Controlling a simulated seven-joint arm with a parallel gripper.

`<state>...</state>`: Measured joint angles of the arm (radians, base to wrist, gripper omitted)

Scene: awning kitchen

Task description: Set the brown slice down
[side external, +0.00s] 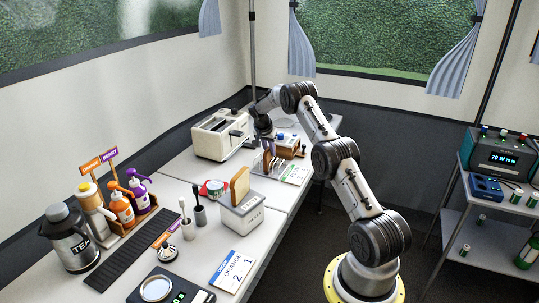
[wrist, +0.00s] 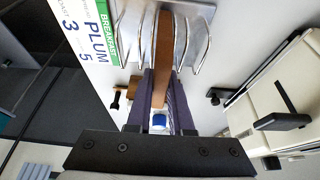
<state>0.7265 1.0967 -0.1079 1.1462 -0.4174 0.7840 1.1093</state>
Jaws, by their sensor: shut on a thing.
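My gripper (wrist: 163,75) is shut on the brown slice (wrist: 162,50), seen edge-on between the dark purple fingers in the wrist view. The slice's far end lies among the curved wires of a metal toast rack (wrist: 190,42). I cannot tell whether it touches the rack's base. In the side view my gripper (side external: 266,138) is low over the rack (side external: 268,165), just right of the cream toaster (side external: 220,135). The slice is hard to make out there.
A card reading PLUM (wrist: 90,32) lies beside the rack. A tan bread slice (side external: 240,183) stands in a pale box (side external: 241,216) nearer the camera. A wooden holder (side external: 288,148) is close on the rack's right. The toaster's lever (wrist: 283,121) sticks out beside my gripper.

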